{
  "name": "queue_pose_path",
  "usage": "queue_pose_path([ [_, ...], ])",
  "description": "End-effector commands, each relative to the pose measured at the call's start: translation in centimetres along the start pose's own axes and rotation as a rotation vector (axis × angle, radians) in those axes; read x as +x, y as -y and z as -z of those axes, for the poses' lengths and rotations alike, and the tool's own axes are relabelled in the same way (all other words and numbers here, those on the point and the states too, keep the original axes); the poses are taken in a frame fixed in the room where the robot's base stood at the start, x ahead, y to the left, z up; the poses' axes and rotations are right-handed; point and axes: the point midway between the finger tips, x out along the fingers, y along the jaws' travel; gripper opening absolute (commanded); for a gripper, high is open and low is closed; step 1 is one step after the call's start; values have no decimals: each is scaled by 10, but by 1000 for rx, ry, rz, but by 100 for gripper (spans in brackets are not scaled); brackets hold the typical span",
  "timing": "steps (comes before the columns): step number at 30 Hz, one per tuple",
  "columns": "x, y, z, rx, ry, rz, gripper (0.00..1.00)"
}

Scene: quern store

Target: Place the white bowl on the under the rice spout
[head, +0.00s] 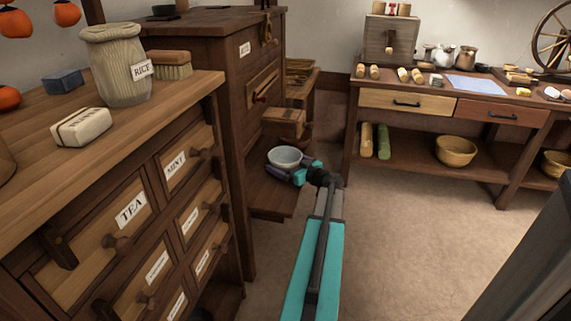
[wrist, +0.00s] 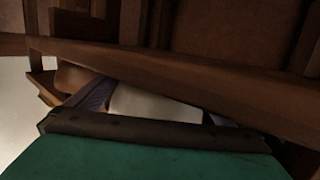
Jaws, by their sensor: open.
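The white bowl (head: 284,157) stands upright on a low dark wooden ledge (head: 272,204) at the foot of the tall cabinet. A wooden spout-like box (head: 284,122) juts from the cabinet front just above the bowl. My gripper (head: 294,171) is open at the near right side of the bowl, with its fingers close to it. I cannot tell whether they touch it. In the wrist view, a white surface, likely the bowl (wrist: 155,104), shows between the two purple fingers (wrist: 158,108); a dark wooden beam hides its upper part.
The tall cabinet (head: 228,100) has a small label, too small to read surely. A drawer chest on the left holds a jar (head: 118,65) labelled RICE, a brush and a block. A workbench (head: 455,115) stands at the back right. The floor (head: 420,240) between is clear.

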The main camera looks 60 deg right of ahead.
Motion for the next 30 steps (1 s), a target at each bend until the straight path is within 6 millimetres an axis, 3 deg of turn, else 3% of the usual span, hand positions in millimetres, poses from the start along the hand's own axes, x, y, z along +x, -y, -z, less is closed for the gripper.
queue_pose_path([
  [5,-1,0,5,0,0,0,100],
  [21,-86,0,5,0,0,-3,100],
  [30,-117,0,3,1,0,0,100],
])
